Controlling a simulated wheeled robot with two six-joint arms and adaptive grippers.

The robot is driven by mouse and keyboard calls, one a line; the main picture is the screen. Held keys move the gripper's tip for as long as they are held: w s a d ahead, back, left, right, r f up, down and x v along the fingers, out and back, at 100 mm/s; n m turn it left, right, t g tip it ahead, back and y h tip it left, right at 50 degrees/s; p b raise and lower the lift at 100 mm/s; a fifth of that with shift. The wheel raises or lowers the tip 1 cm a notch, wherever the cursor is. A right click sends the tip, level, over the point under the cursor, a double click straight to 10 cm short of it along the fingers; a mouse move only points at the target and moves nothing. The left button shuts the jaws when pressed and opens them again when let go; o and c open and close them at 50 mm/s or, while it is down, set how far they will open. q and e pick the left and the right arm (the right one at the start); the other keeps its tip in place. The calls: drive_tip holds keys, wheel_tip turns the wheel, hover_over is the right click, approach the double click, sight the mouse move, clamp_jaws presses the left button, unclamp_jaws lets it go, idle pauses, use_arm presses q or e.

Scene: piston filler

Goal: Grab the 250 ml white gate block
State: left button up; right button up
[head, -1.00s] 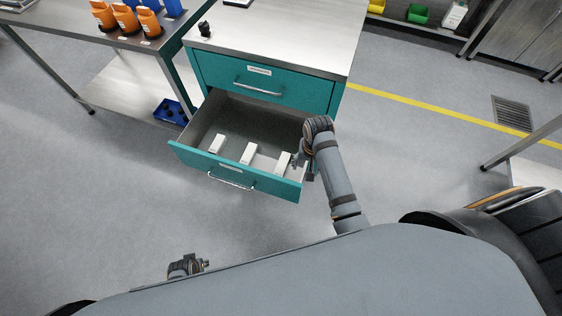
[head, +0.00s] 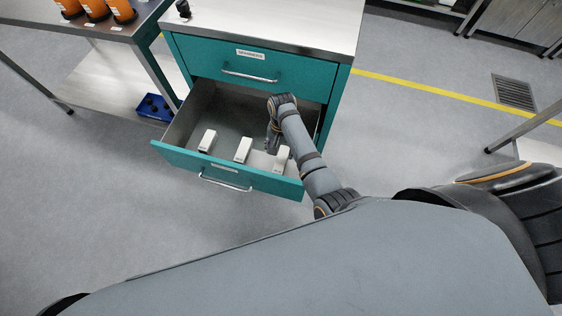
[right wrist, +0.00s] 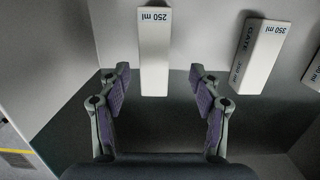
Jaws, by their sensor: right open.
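The white gate block marked 250 ml (right wrist: 154,45) lies in the open teal drawer (head: 228,177). It is the rightmost of three white blocks in the head view (head: 282,159), beside the drawer's side wall. My right gripper (head: 271,140) reaches into the drawer just behind this block. In the right wrist view its open fingers (right wrist: 160,78) stand either side of the block's near end, with gaps on both sides. I cannot tell whether the fingertips are down at block height. My left gripper is not in view.
A block marked 350 ml (right wrist: 261,55) lies beside it, the middle one in the head view (head: 243,150). A third white block (head: 207,140) lies at the left. The closed upper drawer (head: 250,75) and steel top (head: 270,25) stand above.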

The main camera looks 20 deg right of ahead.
sight(281, 159)
drive_tip(key=f, duration=0.2)
drive_tip(key=s+f+b, duration=0.1)
drive_tip(key=f, duration=0.2)
drive_tip(key=shift+d+f, duration=0.1)
drive_tip(key=shift+f, duration=0.25)
drive_tip(key=c, duration=1.3)
wheel_tip(281, 159, up, 10)
drive_tip(key=p, duration=1.1)
drive_tip(key=shift+s+r+p, duration=0.1)
drive_tip(key=shift+r+p, duration=0.1)
drive_tip(key=shift+p, duration=0.15)
drive_tip(key=shift+f, duration=0.15)
